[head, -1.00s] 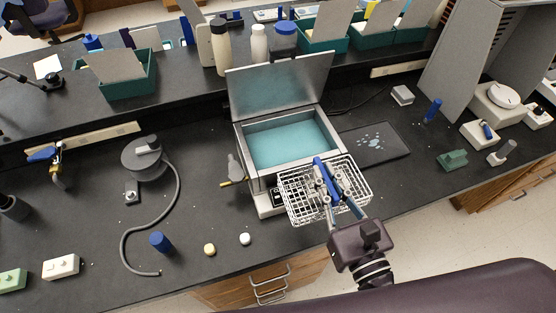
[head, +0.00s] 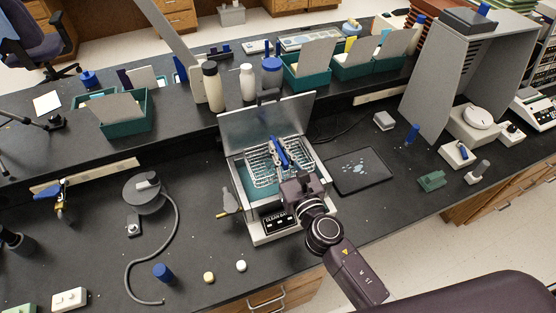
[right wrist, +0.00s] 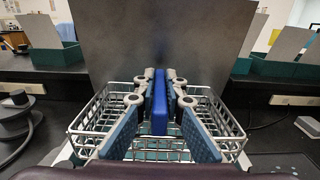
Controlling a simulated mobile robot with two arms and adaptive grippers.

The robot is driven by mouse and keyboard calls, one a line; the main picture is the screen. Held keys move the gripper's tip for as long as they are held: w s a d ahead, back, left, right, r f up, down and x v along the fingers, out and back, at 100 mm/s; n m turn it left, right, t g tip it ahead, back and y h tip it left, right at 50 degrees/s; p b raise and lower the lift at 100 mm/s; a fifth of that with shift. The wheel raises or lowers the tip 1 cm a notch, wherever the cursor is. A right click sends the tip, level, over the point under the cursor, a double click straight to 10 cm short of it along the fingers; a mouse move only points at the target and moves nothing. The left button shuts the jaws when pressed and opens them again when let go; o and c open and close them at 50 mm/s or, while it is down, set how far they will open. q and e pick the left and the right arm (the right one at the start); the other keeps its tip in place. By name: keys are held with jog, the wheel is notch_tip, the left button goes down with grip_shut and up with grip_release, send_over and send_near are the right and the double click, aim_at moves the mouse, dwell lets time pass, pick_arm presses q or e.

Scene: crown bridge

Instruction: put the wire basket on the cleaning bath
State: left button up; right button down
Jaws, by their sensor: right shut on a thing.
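The cleaning bath (head: 275,224) is a metal box with blue liquid and a raised grey lid (head: 266,118). The wire basket (head: 258,172) is over the bath's opening, in front of the lid. I cannot tell whether it rests on the bath or hangs just above it. My right gripper (head: 284,158) is shut on the basket's blue handle. In the right wrist view the basket (right wrist: 95,122) looks level, and the blue handle (right wrist: 160,102) is between the two fingers. My right wrist hides the bath's right front part. My left gripper is not in view.
A dark tray with droplets (head: 362,171) lies right of the bath. A grey round device with a hose (head: 147,193) stands to the left. Bottles (head: 213,87) and green bins (head: 125,115) stand on the raised shelf behind. The front left counter holds small loose items.

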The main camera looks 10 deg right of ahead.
notch_tip(320, 180, down, 3)
jog(key=shift+w+a+r+b, duration=0.1)
jog(key=shift+w+r+b, duration=0.05)
jog(key=shift+b, duration=1.1)
jog(key=shift+f+b, duration=0.4)
notch_tip(320, 180, down, 3)
jog(key=b, duration=0.2)
jog(key=shift+b, duration=0.4)
jog(key=shift+f, duration=0.3)
jog(key=shift+w+r, duration=0.1)
